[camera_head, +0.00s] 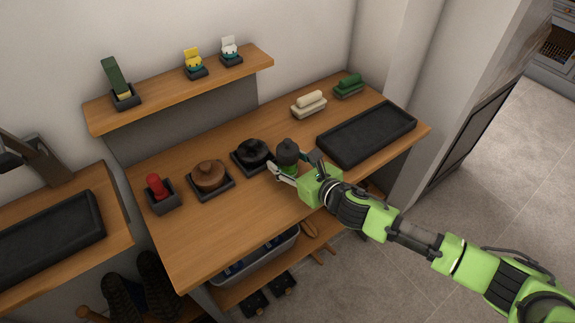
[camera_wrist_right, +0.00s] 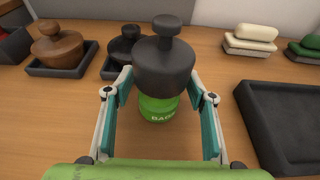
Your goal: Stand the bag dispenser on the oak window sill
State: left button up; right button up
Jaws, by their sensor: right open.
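The bag dispenser (camera_head: 288,152) stands upright on the wooden bench top. In the right wrist view, it (camera_wrist_right: 158,108) has a green body lettered "BAGS" and a dark lid with a knob. My right gripper (camera_head: 294,170) is open, with one finger on each side of the green body. In the wrist view, the fingers (camera_wrist_right: 160,92) show gaps to it. A raised wooden ledge (camera_head: 160,105) runs along the back wall; I cannot tell for certain that it is the oak sill. My left gripper is not in view.
Black and brown lidded pots (camera_head: 252,153) (camera_head: 210,177) and a red-topped holder (camera_head: 160,194) stand left of the dispenser. A black tray (camera_head: 367,134) and cream and green stacks (camera_head: 309,104) (camera_head: 349,86) are at right. The ledge holds several small items, with bare wood between.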

grip_shut()
jog(key=shift+r, duration=0.1)
